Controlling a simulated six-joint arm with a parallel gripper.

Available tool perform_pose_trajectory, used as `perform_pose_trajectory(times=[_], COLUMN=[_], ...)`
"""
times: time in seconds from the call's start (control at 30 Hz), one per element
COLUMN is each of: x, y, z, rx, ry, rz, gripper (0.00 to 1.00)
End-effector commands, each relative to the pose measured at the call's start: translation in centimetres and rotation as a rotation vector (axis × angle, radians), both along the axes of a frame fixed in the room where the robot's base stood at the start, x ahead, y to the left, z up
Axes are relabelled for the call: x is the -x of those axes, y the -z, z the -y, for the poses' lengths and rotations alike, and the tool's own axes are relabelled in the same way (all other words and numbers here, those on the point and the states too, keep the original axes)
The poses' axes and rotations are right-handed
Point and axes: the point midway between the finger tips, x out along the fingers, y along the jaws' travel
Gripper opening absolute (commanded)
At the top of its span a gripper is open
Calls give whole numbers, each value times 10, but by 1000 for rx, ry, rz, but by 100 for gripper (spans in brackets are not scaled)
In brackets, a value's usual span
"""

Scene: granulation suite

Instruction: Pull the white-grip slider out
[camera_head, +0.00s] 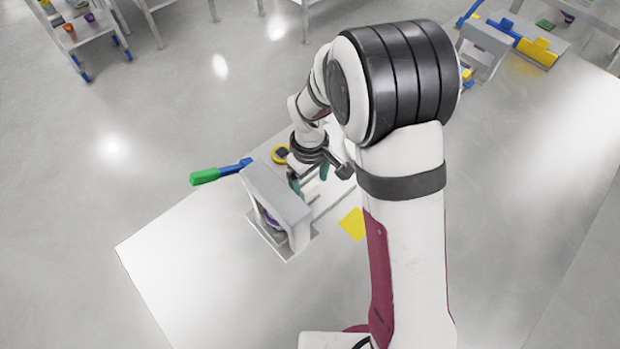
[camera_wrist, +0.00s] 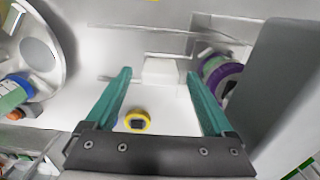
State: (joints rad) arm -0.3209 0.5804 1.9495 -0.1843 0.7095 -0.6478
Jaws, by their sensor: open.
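My gripper (camera_head: 309,178) is open, with its two teal fingers spread apart beside the grey frame on the white table. In the wrist view the white grip of the slider (camera_wrist: 164,71) shows as a small pale block beyond and between the fingertips. I see no clear contact between the fingers and the grip. In the head view I cannot make out the grip clearly; my gripper and arm cover much of that area.
A grey arch-shaped frame (camera_head: 279,196) stands left of my gripper, with a purple ring (camera_wrist: 219,75) beside the right finger. A blue lever with a green handle (camera_head: 205,177) sticks out left. A yellow-rimmed dark disc (camera_wrist: 137,121) and a yellow patch (camera_head: 353,224) are nearby.

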Motion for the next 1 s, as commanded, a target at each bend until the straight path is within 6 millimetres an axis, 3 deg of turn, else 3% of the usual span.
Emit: perform_pose_trajectory(times=[0.1,0.37,0.87,1.0], x=[0,0,0,0], y=[9,11,11,11], z=[0,0,0,0], rx=[0,-1,0,0], ry=[0,1,1,1], rz=[-1,-1,0,0], gripper=[88,88,1,0])
